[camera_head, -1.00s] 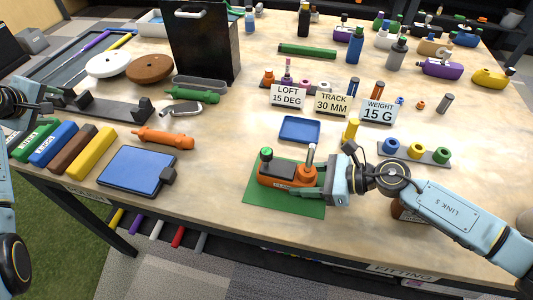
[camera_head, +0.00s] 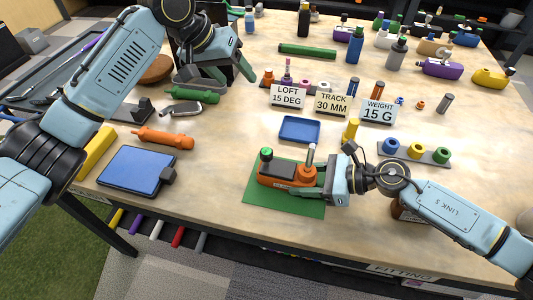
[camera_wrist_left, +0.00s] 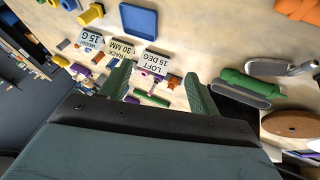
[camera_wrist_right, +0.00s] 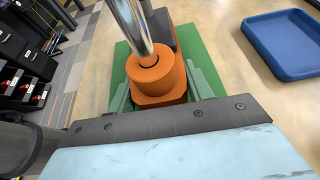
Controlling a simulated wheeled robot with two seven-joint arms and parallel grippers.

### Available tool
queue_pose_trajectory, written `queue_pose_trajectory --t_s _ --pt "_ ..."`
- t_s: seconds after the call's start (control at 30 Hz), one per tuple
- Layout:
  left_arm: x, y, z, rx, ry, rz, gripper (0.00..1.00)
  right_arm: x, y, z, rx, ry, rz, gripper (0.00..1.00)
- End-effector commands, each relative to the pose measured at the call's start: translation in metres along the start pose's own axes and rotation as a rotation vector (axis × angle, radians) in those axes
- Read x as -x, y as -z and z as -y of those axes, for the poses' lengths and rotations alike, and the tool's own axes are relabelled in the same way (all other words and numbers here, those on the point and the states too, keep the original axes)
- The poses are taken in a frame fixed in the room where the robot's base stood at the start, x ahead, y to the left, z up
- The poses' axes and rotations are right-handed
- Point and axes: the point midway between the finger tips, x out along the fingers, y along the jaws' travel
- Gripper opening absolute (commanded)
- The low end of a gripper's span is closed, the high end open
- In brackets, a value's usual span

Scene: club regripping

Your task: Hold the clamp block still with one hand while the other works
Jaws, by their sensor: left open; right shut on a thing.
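The orange clamp block (camera_head: 287,175) sits on a green mat (camera_head: 270,203) near the front middle of the table. It has a green-topped knob at its left and a silver post at its right. My right gripper (camera_head: 318,184) is shut on the block's right end; the right wrist view shows its green fingers either side of the block's orange round part (camera_wrist_right: 158,80).
Signs (camera_head: 333,102) reading loft, track and weight stand right of my left gripper. A blue tray (camera_head: 299,129) lies behind the mat. A blue pad (camera_head: 136,171) and an orange tool (camera_head: 162,138) lie at left. Blue, yellow and green rings (camera_head: 416,151) stand at right.

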Motion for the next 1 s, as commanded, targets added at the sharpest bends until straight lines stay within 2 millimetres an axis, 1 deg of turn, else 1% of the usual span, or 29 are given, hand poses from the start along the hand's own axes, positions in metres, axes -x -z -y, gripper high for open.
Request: queue_pose_trajectory --t_s 0.03,0.1,0.2,0.3,0.4,0.5,0.73,0.87,1.0 --pt "-0.004 -0.005 -0.021 -0.085 0.010 0.046 0.62 0.000 0.001 0.000 0.000 0.000 -0.002 0.22" --pt "-0.010 -0.018 -0.044 -0.199 0.025 0.120 0.62 0.000 0.001 0.000 0.000 0.000 -0.002 0.22" --pt "-0.018 -0.038 -0.069 -0.350 0.056 0.225 0.62 0.000 0.001 0.000 0.000 0.000 -0.002 0.22" --pt "-0.024 -0.057 -0.084 -0.478 0.090 0.324 0.62 0.000 0.001 0.000 0.000 0.000 -0.002 0.22" --pt "-0.027 -0.073 -0.091 -0.572 0.123 0.406 0.62 0.000 0.001 0.000 0.000 0.000 -0.002 0.22" --pt "-0.029 -0.084 -0.093 -0.633 0.148 0.465 0.62 0.000 0.001 0.000 0.000 0.000 -0.002 0.22" --pt "-0.035 -0.095 -0.092 -0.679 0.168 0.517 0.62 0.000 0.001 0.000 0.000 0.000 -0.002 0.22" --pt "-0.046 -0.100 -0.088 -0.678 0.167 0.517 0.62 0.000 0.001 0.000 0.000 0.000 -0.002 0.22" --pt "-0.064 -0.109 -0.082 -0.676 0.166 0.517 0.62 0.000 0.001 0.000 0.000 0.000 -0.002 0.22"
